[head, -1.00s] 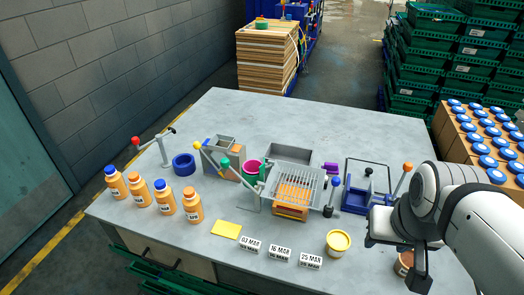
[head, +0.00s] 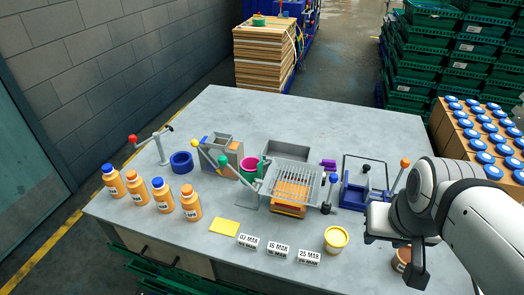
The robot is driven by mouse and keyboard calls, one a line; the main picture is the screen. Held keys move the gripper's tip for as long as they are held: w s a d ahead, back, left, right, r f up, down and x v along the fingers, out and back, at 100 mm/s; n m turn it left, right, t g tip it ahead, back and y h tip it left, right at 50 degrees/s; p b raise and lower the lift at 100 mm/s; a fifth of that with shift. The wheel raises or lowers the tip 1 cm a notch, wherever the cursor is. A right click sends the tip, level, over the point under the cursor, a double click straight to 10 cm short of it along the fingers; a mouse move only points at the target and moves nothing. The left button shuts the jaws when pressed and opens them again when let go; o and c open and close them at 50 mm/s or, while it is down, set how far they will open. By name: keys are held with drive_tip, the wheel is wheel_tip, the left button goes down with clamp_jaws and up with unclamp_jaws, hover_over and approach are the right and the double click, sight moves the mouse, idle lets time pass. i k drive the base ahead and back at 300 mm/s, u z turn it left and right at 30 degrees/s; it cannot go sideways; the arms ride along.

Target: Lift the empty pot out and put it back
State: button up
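My gripper (head: 394,262) is at the right front of the table, pointing down. Its two dark fingers look spread apart. An orange-brown pot (head: 401,258) shows between and behind them, partly hidden; I cannot tell whether a finger touches it or whether it is empty. A yellow pot (head: 337,238) stands upright to the left of the gripper, apart from it; its pale yellow top may be a lid.
Several orange bottles (head: 163,196) stand at the left. Date blocks (head: 279,249) and a yellow card (head: 224,227) lie in front. A slotted grey rack (head: 293,180), a blue lever press (head: 355,195) and a blue ring (head: 181,162) fill the middle. The table's back (head: 240,108) is clear.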

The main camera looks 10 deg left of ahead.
sight(249, 165)
drive_tip(key=u, duration=0.2)
drive_tip(key=k, duration=0.55)
drive_tip(key=z, duration=2.6)
drive_tip(key=k, duration=1.55)
drive_tip(key=u, duration=2.15)
drive_tip(key=i, duration=1)
